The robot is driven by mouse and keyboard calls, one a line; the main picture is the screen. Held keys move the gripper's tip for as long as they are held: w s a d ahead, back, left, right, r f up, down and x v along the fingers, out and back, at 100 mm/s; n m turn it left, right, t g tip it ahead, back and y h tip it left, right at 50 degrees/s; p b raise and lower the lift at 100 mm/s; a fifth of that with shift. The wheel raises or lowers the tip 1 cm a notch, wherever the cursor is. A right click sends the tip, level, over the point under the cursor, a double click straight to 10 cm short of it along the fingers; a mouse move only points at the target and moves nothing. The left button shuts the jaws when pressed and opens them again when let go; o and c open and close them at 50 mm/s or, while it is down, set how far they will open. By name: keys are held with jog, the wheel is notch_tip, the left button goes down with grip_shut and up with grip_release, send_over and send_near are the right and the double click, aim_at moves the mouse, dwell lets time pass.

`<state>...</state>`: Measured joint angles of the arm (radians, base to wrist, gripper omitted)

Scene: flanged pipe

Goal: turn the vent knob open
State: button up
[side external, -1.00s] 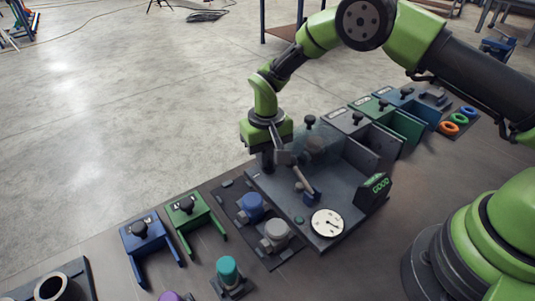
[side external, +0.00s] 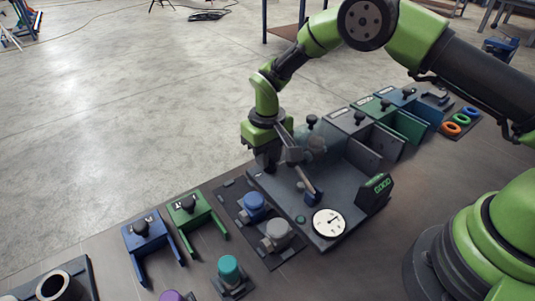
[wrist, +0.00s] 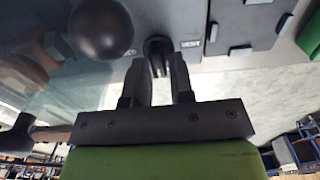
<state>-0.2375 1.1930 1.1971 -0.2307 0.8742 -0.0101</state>
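My gripper (side external: 268,165) points down at the left back end of the grey pipe station (side external: 345,185). In the wrist view its two fingers (wrist: 160,68) stand apart on either side of a dark knob (wrist: 157,47), which looks like the vent knob. The knob lies at and just beyond the fingertips. Whether both fingers press on it is unclear. In the side view the gripper hides this knob. A long grey lever (side external: 309,183) lies beside the gripper, slanting toward the front right. The round white gauge (side external: 329,222) is at the station's front.
A dark round ball (wrist: 101,28) sits close left of the fingers in the wrist view. A sign box (side external: 377,190) stands right of the gauge. Blue (side external: 253,204) and grey (side external: 276,232) capped parts stand front left. Open bins line the back right.

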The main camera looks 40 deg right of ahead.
jog(key=shift+o, duration=1.1)
notch_tip(320, 180, up, 10)
